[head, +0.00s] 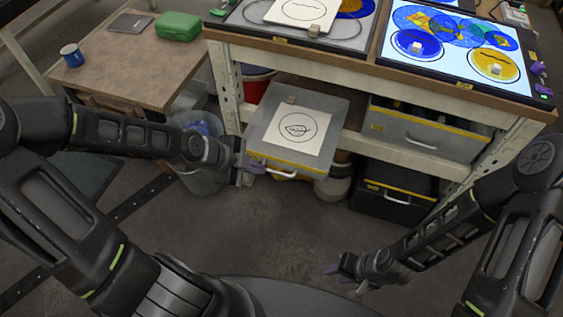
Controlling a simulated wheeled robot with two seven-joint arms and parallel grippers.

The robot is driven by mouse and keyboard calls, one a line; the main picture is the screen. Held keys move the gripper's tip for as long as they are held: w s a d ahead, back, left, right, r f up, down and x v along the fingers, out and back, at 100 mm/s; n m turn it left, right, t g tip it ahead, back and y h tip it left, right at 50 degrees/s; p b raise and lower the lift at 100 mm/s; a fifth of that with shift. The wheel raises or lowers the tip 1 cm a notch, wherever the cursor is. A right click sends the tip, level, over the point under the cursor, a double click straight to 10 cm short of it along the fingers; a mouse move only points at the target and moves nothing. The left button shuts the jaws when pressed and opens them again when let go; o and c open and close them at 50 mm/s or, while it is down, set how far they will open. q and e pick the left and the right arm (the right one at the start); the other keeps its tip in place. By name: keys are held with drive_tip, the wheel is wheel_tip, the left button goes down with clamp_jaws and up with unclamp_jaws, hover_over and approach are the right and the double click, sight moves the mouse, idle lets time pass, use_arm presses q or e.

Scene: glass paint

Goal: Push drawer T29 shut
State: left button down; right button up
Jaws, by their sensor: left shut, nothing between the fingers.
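A grey drawer (262,124) with a yellow strip and a pale handle (281,175) stands pulled out from under the bench. Its label is too small to read, so I cannot tell if it is T29.
Another grey drawer (425,135) sits to the right, above a black case (393,194). A bucket (203,172) stands left of the open drawer. Light panels with painted glass (455,45) lie on the bench. The floor (260,235) in front is clear.

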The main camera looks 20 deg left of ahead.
use_arm(q)
drive_tip(key=b, duration=0.9)
approach(290, 165)
wheel_tip(290, 165, down, 5)
drive_tip(key=s+d, duration=0.2)
drive_tip(key=w, duration=0.2)
drive_tip(key=shift+w+r, duration=0.3)
drive_tip(key=shift+r, duration=0.1)
drive_tip(key=shift+w, duration=0.65)
drive_tip(key=shift+w, duration=0.1)
